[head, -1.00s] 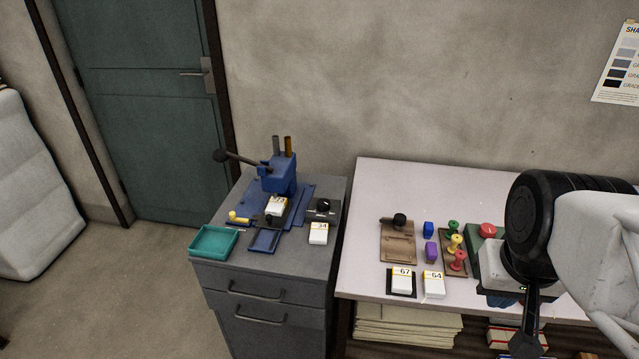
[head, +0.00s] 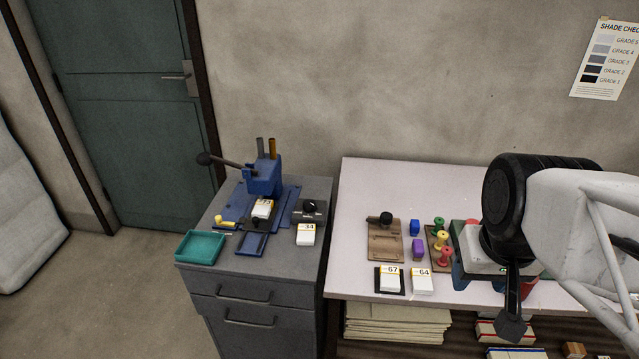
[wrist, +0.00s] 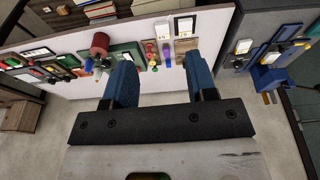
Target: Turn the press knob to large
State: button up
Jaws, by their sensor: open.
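The blue press (head: 264,180) with a long black-tipped lever stands on the grey cabinet. To its right is a grey block (head: 310,216) with a black knob (head: 310,206) on top; its setting is too small to read. A white card marked 34 (head: 305,235) lies in front of the block. My gripper (head: 512,330) is at the right of the head view, above the front of the white table and well away from the press. In the wrist view my gripper (wrist: 160,78) is open, with nothing between its blue fingers. The press (wrist: 272,72) shows there at the right.
The white table (head: 360,190) holds a brown board with another black knob (head: 381,219), coloured stamps (head: 442,240) and cards 67 (head: 390,279) and 64 (head: 422,280). A teal tray (head: 201,249) sits at the cabinet's front left. A narrow gap separates cabinet and table.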

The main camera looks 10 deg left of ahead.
jog(key=o, duration=0.3)
jog(key=w+a+n, duration=0.1)
jog(key=w, duration=0.3)
jog(key=w+a+r+n, duration=0.1)
jog(key=w+a+n, duration=0.1)
jog(key=w, duration=0.3)
jog(key=w+a+n, duration=0.1)
jog(key=w+n, duration=0.1)
jog(key=w, duration=0.2)
jog(key=shift+w+a+r+g, duration=0.15)
jog(key=shift+w+a+g, duration=0.15)
jog(key=shift+w, duration=0.1)
jog(key=shift+o, duration=0.2)
jog(key=n+g, duration=0.2)
jog(key=n, duration=1.3)
send_over(310, 203)
jog(key=f, duration=2.1)
jog(key=shift+s+d, duration=0.2)
jog(key=shift+d, duration=0.05)
jog(key=shift+w+a+f, duration=0.2)
jog(key=shift+a+f, duration=0.15)
jog(key=shift+f, duration=0.05)
jog(key=shift+f, duration=3.9)
